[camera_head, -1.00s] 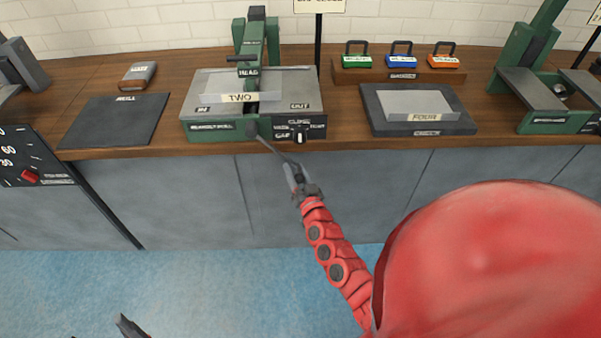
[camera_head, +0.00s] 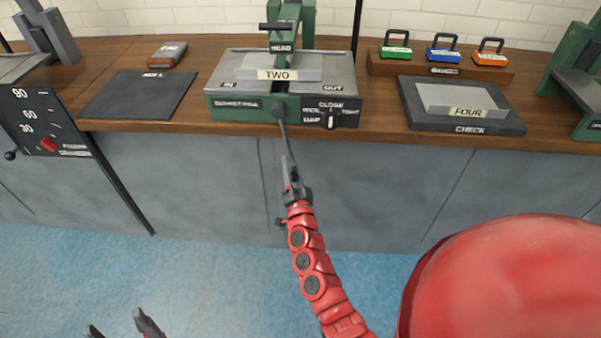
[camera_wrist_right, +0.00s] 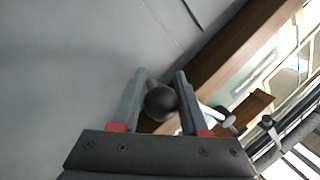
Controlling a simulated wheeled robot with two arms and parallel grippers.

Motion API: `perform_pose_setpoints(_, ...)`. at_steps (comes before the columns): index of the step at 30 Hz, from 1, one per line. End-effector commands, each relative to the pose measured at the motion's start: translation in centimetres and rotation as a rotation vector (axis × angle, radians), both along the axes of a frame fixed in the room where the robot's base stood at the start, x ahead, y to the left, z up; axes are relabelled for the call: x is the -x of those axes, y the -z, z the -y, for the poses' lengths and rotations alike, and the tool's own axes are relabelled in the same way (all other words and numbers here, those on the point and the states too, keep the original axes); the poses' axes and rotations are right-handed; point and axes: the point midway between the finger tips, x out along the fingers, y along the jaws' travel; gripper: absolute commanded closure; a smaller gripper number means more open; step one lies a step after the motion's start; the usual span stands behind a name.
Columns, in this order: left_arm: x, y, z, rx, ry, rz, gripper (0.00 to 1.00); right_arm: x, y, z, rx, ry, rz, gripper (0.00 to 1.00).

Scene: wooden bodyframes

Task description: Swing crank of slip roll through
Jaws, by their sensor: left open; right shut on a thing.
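The slip roll (camera_head: 240,112) is a green and grey bench machine with IN and OUT sides and a green head post. A pale plate labelled TWO (camera_head: 290,63) lies across its top, under the head. The crank (camera_head: 281,125) is a dark lever that hangs from a hub on the front face, pointing almost straight down. My right gripper (camera_head: 291,180) is shut at its lower end. In the right wrist view, the crank's round black knob (camera_wrist_right: 161,103) sits between the fingers (camera_wrist_right: 160,100). My left gripper (camera_head: 118,325) is open and empty, low at the left.
A selector knob (camera_head: 331,120) sits on the front panel, right of the crank. A FOUR block (camera_head: 452,100) on a dark plate, coloured padlock-shaped weights (camera_head: 443,54) and a dark mat (camera_head: 138,97) share the bench. The floor in front is clear.

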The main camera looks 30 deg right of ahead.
Motion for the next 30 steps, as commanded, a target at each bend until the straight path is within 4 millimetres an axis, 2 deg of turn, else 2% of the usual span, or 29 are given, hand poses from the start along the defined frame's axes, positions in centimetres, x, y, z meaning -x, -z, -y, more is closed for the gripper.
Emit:
perform_pose_setpoints(1,0.0,0.9,0.0,0.000,0.000,0.000,0.27,-0.3,0.4,-0.5,-0.019,-0.001,0.014,1.00)
perform_pose_setpoints(12,0.0,3.7,0.0,0.000,0.000,0.000,0.27,-2.0,0.5,-3.4,-0.177,-0.002,0.111,1.00)
perform_pose_setpoints(30,0.0,7.8,0.0,0.000,0.000,0.000,0.27,-4.9,-0.7,-8.0,-0.432,-0.002,0.268,1.00)
